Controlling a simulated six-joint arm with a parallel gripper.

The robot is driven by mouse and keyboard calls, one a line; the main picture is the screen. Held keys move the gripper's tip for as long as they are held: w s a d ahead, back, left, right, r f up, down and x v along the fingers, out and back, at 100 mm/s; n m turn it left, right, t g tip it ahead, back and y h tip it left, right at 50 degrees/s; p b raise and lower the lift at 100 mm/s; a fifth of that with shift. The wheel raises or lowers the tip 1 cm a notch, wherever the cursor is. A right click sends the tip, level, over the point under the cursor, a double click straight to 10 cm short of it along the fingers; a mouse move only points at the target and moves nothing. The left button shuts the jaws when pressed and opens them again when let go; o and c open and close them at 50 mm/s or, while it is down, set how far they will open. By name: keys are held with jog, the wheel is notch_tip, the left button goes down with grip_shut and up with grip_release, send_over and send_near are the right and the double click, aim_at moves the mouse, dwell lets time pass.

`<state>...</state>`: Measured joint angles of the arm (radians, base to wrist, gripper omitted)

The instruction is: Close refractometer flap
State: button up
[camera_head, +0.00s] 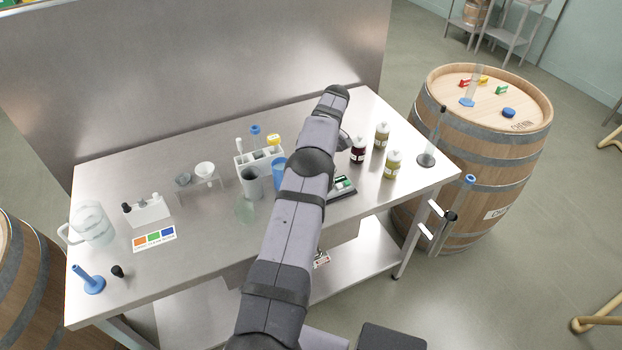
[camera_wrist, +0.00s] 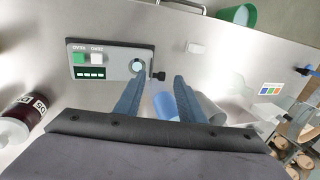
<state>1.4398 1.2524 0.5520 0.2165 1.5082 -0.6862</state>
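The refractometer (camera_wrist: 103,74) is a grey, dark-edged unit on the steel bench, with a green and a white button and a round pale-blue well (camera_wrist: 137,66). The well looks uncovered. A small black piece (camera_wrist: 158,76) sticks out at the unit's right edge; I cannot tell whether it is the flap. The refractometer also shows in the head view (camera_head: 343,188), partly hidden by my arm. My gripper (camera_wrist: 155,90) is open and empty, its two blue fingers apart above the bench beside the unit's lower right edge. In the head view my arm hides the fingers.
A blue cup (camera_wrist: 165,106) and a grey cup (camera_wrist: 204,107) stand close by the right finger. Several bottles (camera_head: 381,136) stand right of the arm. A dark bottle (camera_wrist: 20,115) is left in the wrist view. A glass cylinder (camera_head: 427,159) stands near the bench's right edge.

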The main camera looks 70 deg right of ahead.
notch_tip(320, 180, up, 9)
jog(key=p, duration=0.1)
dwell(0.3)
jog(key=shift+f, duration=0.1)
